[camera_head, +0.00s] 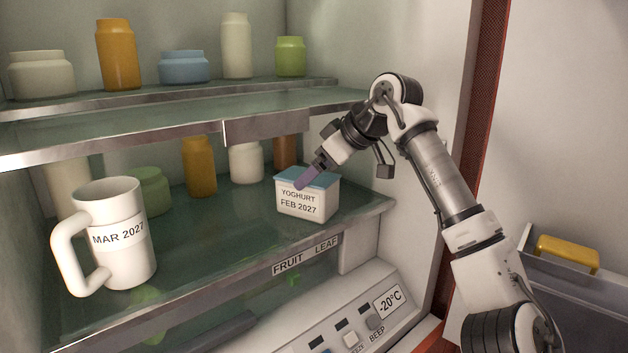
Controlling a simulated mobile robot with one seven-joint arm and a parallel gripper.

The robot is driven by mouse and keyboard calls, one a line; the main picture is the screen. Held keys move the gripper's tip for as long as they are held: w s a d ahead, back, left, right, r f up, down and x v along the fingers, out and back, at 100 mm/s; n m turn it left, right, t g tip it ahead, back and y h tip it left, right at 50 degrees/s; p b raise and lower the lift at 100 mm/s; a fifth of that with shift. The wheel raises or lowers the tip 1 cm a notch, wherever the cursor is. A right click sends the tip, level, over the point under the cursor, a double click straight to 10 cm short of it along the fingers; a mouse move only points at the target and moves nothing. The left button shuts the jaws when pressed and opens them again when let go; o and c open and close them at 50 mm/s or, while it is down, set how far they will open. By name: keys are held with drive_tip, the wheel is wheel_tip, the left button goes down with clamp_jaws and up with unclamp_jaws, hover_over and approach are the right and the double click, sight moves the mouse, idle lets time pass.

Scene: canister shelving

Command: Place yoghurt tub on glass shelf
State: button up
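The yoghurt tub (307,204) is a small white box with a blue lid, labelled YOGHURT FEB 2027. It is upright at the right front of the lower glass shelf (235,225). It seems to rest on the glass, but a small gap beneath it cannot be ruled out. My gripper (303,180) reaches in from the upper right, with its purple fingertips at the tub's lid. The fingers overlap in this view, so whether they are closed on the tub cannot be told.
A white mug (122,250) marked MAR 2027 stands at the shelf's left front. A green jar (152,192), an orange jar (199,168) and a white jar (246,163) stand behind. The upper shelf (180,122) overhangs close to my arm. A control panel (345,325) is below.

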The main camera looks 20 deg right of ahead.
drive_tip(key=s+d+b, duration=0.4)
drive_tip(key=s+d, duration=0.2)
drive_tip(key=s, duration=0.4)
drive_tip(key=shift+s+d+r, duration=0.15)
drive_tip(key=shift+s+d, duration=0.1)
drive_tip(key=shift+d, duration=0.1)
